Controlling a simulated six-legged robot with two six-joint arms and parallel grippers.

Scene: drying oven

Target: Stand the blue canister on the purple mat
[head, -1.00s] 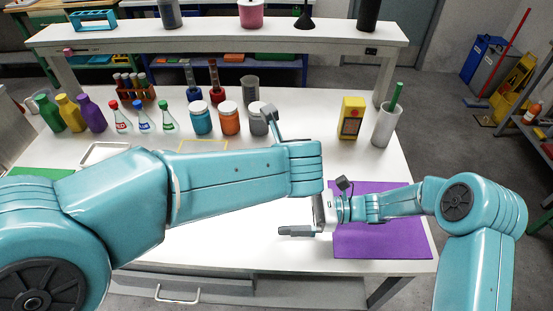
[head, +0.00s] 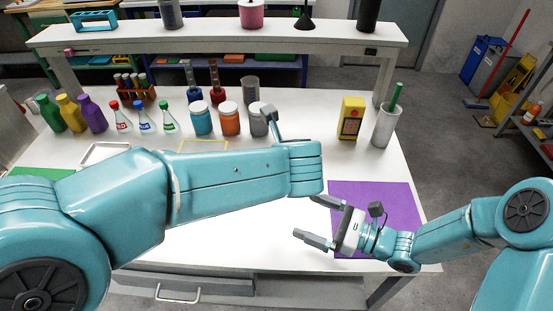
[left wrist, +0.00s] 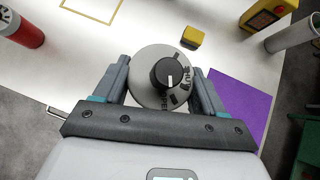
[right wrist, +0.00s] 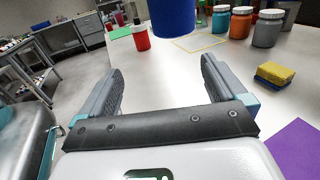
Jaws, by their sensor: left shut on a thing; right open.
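The blue canister (right wrist: 172,14) shows in the right wrist view as a blue cylinder hanging above the table, its upper part cut off. In the left wrist view, a round grey top (left wrist: 150,92) with a black knob and lettering sits between the fingers of my left gripper (left wrist: 155,58), which is shut on it. My left arm hides the canister in the head view. The purple mat (head: 385,205) lies bare at the table's right side, partly behind my right arm. My right gripper (head: 318,221) is open and empty, left of the mat's near part.
A yellow and blue sponge (right wrist: 272,75) lies on the table near the mat. A yellow device (head: 351,118) and a grey cup with a green item (head: 386,125) stand behind the mat. Several jars and bottles, including an orange jar (head: 230,119), line the back.

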